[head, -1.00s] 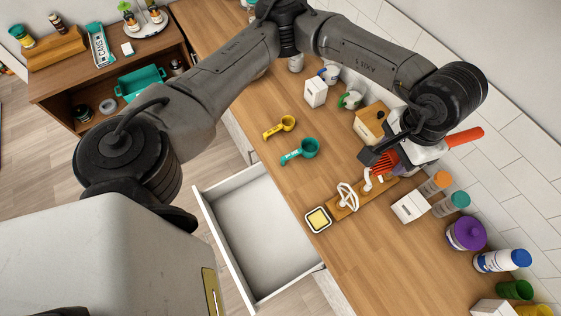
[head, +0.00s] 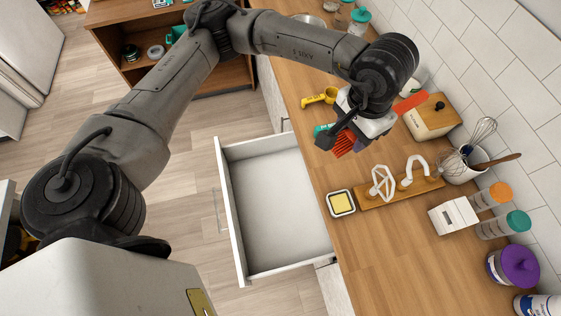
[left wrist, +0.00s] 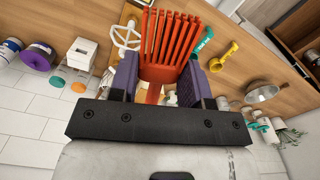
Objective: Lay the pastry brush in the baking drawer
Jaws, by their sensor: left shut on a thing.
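The red pastry brush (head: 342,145) is in my left gripper (head: 343,133), above the counter just right of the drawer's back part. Its orange-red handle (head: 410,103) sticks out to the right. In the left wrist view the brush's slatted head (left wrist: 168,42) points away from me, between the purple fingers of my left gripper (left wrist: 160,82), which is shut on it. The white baking drawer (head: 232,220) is pulled open and its visible inside is empty. My right gripper is not in view.
The butter dish (head: 341,203) and a wooden board with white mixer attachments (head: 382,185) lie right of the drawer. A yellow scoop (head: 322,97) and a partly hidden teal scoop (head: 321,129) lie behind.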

